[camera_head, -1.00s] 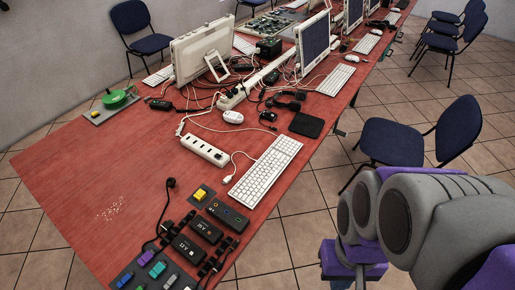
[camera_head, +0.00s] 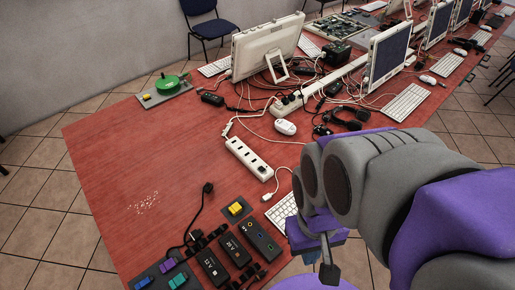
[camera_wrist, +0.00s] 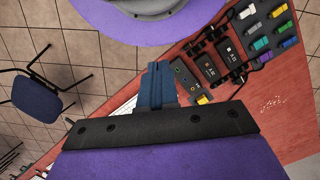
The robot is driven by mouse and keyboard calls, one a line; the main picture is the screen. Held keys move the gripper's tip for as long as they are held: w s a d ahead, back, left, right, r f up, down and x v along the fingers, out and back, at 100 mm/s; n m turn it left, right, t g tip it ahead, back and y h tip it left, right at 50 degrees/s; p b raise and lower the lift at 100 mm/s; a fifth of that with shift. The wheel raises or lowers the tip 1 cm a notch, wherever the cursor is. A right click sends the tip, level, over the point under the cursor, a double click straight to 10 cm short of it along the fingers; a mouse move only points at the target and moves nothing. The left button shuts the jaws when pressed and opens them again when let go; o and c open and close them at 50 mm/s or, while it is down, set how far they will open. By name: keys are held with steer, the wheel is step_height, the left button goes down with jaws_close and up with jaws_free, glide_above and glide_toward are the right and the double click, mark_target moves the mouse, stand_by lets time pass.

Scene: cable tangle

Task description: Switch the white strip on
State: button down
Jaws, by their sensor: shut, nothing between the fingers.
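A white strip (camera_head: 240,151) with a row of dark sockets or buttons lies on the red table, left of my arm in the head view. A white cable runs from its far end, and a white plug on a cord lies by its near end. Whether it is lit or switched on is too small to tell. My gripper (camera_head: 329,272) is low at the table's right side, apart from the strip and nearer to me. Its fingers, seen in the wrist view (camera_wrist: 158,84), are shut and empty. The strip does not show clearly in the wrist view.
A white mouse (camera_head: 286,127), a keyboard (camera_head: 281,212), a yellow-button box (camera_head: 236,209) and black control boxes (camera_head: 210,264) surround the strip. The table's left part is mostly clear.

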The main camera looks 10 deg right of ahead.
steer(key=w+r+n, duration=0.2)
steer(key=w+n, duration=0.4)
steer(key=w, duration=0.7)
steer(key=n+p, duration=0.3)
steer(key=n, duration=1.5)
glide_above(262, 169)
steer(key=w+a, duration=0.1)
steer(key=w, duration=0.1)
step_height(262, 169, down, 18)
steer(key=shift+w+h, duration=0.25)
steer(key=shift+h, duration=0.15)
steer(key=shift+f, duration=0.2)
steer(key=f+b, duration=0.1)
steer(key=f, duration=0.3)
steer(key=s+f+b, duration=0.1)
steer(key=f, duration=0.4)
steer(key=s+d+f+b, duration=0.1)
steer(key=f, duration=0.3)
steer(key=shift+f, duration=0.3)
